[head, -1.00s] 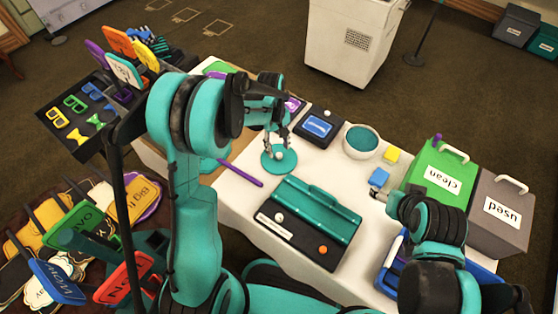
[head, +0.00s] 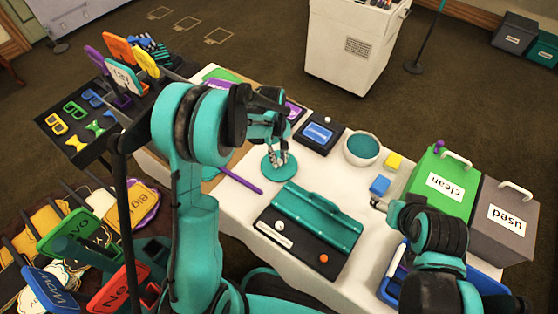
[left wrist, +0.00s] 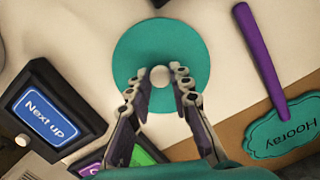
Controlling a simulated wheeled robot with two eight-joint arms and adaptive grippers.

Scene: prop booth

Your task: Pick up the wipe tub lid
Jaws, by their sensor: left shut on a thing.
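The wipe tub lid (head: 280,174) is a flat teal disc with a small pale round knob (left wrist: 160,76). It lies on the white table in the head view, and the disc (left wrist: 185,42) fills the upper middle of the left wrist view. My left gripper (head: 277,158) points down over the lid's middle. Its fingers (left wrist: 158,82) are shut on the knob from both sides. The round wipe tub (head: 362,147) stands uncovered to the right, showing teal inside. My right gripper (head: 378,204) is small and partly hidden near the blue sponge; its opening is unclear.
A "Next up" device (left wrist: 45,112) and a purple-handled "Hooray" sign (left wrist: 257,50) flank the lid. A dark tray with a teal holder (head: 318,218) lies in front. Blue (head: 380,185) and yellow (head: 394,160) blocks, the clean bin (head: 440,184) and used bin (head: 502,218) are right.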

